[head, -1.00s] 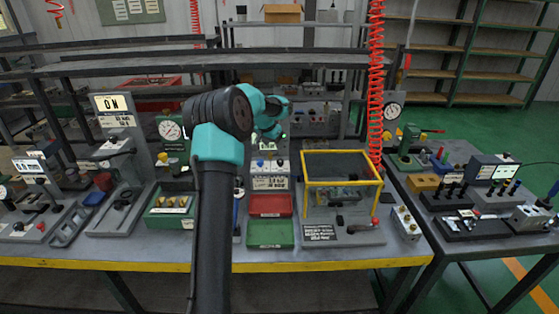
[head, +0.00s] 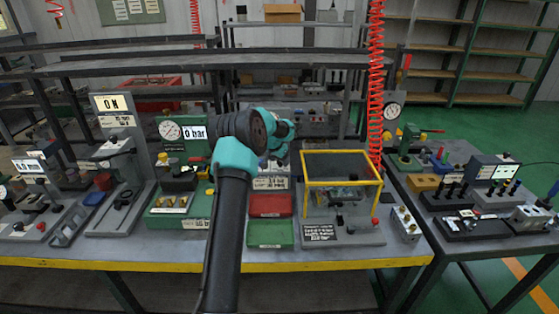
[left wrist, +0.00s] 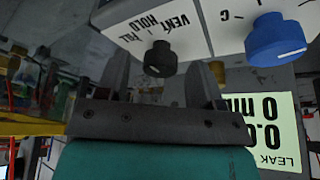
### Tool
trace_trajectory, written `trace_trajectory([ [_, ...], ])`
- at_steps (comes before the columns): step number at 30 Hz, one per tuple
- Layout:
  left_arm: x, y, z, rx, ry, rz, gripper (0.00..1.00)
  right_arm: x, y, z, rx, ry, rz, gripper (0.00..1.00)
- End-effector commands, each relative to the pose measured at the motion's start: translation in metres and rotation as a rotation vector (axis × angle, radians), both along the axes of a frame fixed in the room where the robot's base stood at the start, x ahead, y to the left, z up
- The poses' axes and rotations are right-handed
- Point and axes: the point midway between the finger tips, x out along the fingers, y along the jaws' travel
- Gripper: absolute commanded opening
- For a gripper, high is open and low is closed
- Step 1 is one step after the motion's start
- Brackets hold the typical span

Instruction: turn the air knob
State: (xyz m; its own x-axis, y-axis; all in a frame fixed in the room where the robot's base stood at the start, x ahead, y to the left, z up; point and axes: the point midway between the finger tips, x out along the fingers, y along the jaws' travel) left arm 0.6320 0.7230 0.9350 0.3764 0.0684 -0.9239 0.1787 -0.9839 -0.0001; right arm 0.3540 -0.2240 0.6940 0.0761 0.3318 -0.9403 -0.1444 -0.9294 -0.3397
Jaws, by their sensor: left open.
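In the left wrist view a black knob (left wrist: 160,58) sits on a pale panel (left wrist: 135,22) marked VENT, HOLD and FILL, seen upside down. I take it for the air knob, though no "air" label is readable. My left gripper (left wrist: 160,80) is open, with one dark finger to each side of the black knob in the picture. Nothing is held. Whether the fingers are level with the knob or short of it, I cannot tell. In the head view my left arm's wrist hides the gripper and most of this panel. My right gripper is not in view.
A blue knob (left wrist: 275,40) and a lit LEAK display (left wrist: 272,130) are close beside the black knob. In the head view a red tray (head: 270,205) and a green tray (head: 270,234) lie in front. A yellow-framed guard box (head: 342,168) stands to the right.

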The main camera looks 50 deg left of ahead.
Motion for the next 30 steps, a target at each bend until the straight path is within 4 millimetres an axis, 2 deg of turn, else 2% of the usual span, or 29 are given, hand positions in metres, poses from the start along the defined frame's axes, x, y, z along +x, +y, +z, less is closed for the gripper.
trace_trajectory([
  [2,-0.0001,0.0,0.0002,0.0,0.0,0.0,0.6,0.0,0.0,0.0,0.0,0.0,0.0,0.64],
  [17,-0.0001,0.0,0.0004,0.0,0.0,0.0,0.12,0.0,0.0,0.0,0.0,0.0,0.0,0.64],
  [30,0.0,-0.0004,0.0007,0.001,-0.001,0.051,0.12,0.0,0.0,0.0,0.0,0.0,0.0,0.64],
])
